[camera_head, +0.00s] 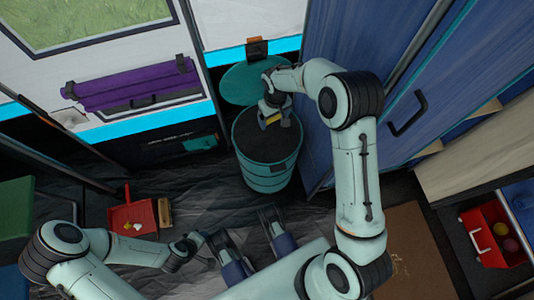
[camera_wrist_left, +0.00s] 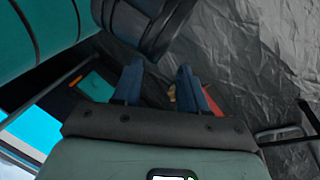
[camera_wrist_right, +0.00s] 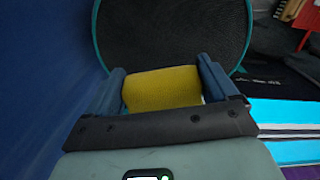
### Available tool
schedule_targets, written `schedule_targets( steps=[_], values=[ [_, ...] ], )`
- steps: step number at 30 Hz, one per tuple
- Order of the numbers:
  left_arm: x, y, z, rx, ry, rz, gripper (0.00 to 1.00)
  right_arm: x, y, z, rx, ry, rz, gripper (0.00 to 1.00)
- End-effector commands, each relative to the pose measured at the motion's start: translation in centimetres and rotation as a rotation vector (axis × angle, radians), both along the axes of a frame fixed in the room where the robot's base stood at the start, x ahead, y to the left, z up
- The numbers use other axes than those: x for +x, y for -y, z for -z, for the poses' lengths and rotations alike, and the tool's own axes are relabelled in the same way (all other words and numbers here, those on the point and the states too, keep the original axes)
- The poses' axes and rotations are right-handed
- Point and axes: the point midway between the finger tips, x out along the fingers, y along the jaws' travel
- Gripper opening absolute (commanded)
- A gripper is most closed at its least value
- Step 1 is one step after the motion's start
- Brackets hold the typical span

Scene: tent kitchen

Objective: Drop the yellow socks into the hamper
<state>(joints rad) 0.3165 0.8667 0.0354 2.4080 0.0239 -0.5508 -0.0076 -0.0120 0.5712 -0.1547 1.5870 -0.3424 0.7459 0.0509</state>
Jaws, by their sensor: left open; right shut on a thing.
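The teal hamper (camera_head: 264,176) stands on the floor in the middle of the head view, its round lid (camera_head: 243,84) raised behind it. My right gripper (camera_head: 275,114) is over the hamper's dark mouth. It is shut on the yellow socks (camera_wrist_right: 162,88), a folded bundle between the blue fingers in the right wrist view. In that view the hamper's teal rim (camera_wrist_right: 97,40) circles the dark mouth beyond the socks. My left gripper (camera_wrist_left: 158,76) is open and empty, low and away from the socks. The inside of the hamper is too dark to read.
A blue cabinet (camera_head: 375,60) stands close on the hamper's right. A purple roll (camera_head: 135,86) hangs on the tent wall at left. A red dustpan (camera_head: 132,218) lies on the floor at left. A red bin (camera_head: 484,233) holds balls at far right.

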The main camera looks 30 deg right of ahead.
Motion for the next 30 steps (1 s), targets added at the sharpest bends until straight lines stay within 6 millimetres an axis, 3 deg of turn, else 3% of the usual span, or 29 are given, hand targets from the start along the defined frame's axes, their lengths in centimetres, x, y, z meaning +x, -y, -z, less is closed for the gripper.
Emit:
schedule_targets(
  steps=[9, 20, 21, 22, 30],
  values=[
    [2.4, -1.6, 2.9, 0.038, 0.057, -0.033, 0.43, 0.0, 0.0, 3.9, 0.000, -0.002, 0.001, 0.57],
    [2.9, -2.0, 3.2, 0.048, 0.069, -0.039, 0.43, 0.0, 0.0, 4.4, 0.000, -0.001, 0.001, 0.57],
    [2.9, -2.0, 3.2, 0.048, 0.069, -0.039, 0.43, 0.0, 0.0, 4.4, 0.000, -0.001, 0.001, 0.93],
    [2.9, -2.0, 3.2, 0.048, 0.069, -0.039, 0.43, 0.0, 0.0, 4.4, 0.000, -0.001, 0.001, 1.00],
    [2.9, -2.0, 3.1, 0.046, 0.069, -0.039, 0.43, 0.0, 0.0, 4.2, 0.000, 0.000, 0.001, 1.00]
  ],
)
